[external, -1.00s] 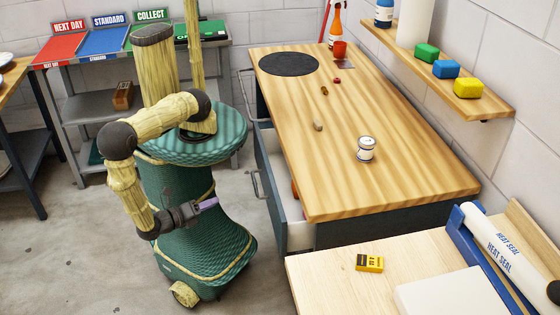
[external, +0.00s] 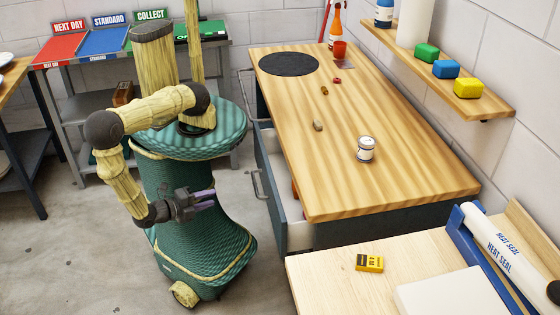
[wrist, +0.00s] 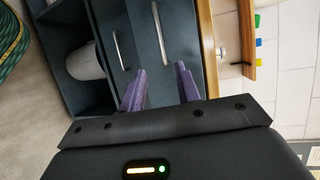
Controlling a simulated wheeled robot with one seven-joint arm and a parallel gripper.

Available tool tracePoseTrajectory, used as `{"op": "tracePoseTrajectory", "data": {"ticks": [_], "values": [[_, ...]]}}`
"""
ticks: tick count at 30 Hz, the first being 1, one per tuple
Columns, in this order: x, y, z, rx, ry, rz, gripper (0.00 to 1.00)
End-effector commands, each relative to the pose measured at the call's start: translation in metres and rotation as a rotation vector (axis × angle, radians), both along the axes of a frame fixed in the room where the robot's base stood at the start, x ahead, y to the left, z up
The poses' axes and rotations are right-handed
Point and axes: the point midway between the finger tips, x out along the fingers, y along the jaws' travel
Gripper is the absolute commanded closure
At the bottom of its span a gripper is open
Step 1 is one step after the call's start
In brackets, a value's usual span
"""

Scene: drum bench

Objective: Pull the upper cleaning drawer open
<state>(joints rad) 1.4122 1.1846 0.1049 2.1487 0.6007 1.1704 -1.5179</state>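In the external view a drawer (external: 299,236) stands pulled out from the bench's left side, its pale inside and something orange showing. A bar handle (external: 259,184) is on its front. Another handle (external: 243,97) is on the bench's far part. In the wrist view two dark drawer fronts show side by side, with a handle (wrist: 158,30) nearer the wooden top and another handle (wrist: 123,50) farther from it. I cannot tell how far each front stands out. My gripper (external: 208,197) is open and empty, left of the drawer and apart from it; its purple fingers (wrist: 161,85) are spread.
The wooden bench top (external: 375,120) bears a small can (external: 366,149), a black disc (external: 289,64) and small pieces. A pale table (external: 330,275) stands in front. In the wrist view a white bin (wrist: 87,62) sits in an open compartment. Floor is clear between base and drawer.

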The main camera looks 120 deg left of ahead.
Motion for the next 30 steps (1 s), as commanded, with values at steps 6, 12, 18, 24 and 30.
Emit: {"op": "tracePoseTrajectory", "data": {"ticks": [6, 12, 18, 24, 30], "values": [[0.01, 0.027, -0.004, 0.005, 0.002, 0.003, 0.68], [0.023, 0.059, -0.01, 0.007, 0.002, 0.003, 0.68], [0.036, 0.092, -0.017, 0.005, 0.002, 0.003, 0.68], [0.048, 0.124, -0.024, 0.005, 0.003, 0.004, 0.68], [0.06, 0.147, -0.029, 0.003, 0.003, 0.0, 0.68]]}}
